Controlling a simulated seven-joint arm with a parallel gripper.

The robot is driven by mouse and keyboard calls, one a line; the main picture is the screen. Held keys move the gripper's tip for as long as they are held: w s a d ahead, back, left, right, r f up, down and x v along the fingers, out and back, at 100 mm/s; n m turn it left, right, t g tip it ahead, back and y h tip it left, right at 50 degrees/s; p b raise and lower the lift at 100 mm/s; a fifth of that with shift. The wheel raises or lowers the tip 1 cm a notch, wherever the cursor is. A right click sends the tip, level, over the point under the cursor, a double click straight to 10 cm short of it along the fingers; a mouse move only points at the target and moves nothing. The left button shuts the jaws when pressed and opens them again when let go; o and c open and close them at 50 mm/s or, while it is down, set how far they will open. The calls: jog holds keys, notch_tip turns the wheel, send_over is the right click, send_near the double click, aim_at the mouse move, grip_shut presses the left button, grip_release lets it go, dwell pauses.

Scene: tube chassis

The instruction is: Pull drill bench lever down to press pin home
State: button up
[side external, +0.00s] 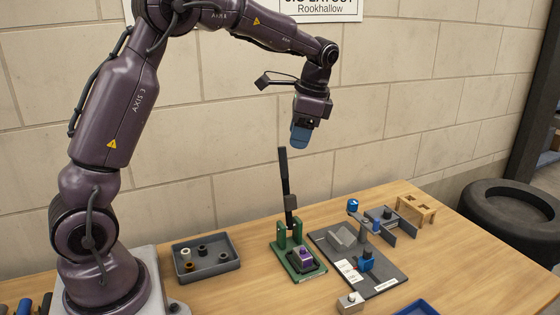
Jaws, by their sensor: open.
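The drill bench (300,262) is a green fixture on the wooden table, with two green uprights at its back. Its black lever (284,178) stands nearly upright between the uprights. A purple block (306,256) sits on the green base. The pin is too small to make out here. My gripper (299,138) hangs above and slightly right of the lever's top, pointing down. Its blue fingers are apart from the lever, and nothing shows between them.
A grey tray (206,272) with several small parts lies left of the bench. A dark plate (384,286) with grey and blue fixtures stands close on the right. A wooden block (416,208) and a blue tray (420,307) are farther right. A wall (230,130) rises behind.

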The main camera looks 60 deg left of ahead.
aim_at(280, 164)
jog(key=w+a+r+m+g, duration=0.2)
jog(key=w+a+r+m, duration=0.15)
jog(key=m, duration=0.25)
jog(key=shift+m+y, duration=0.3)
jog(key=shift+y, duration=0.1)
jog(key=x, duration=1.4)
jog(key=shift+s, duration=0.2)
grip_shut()
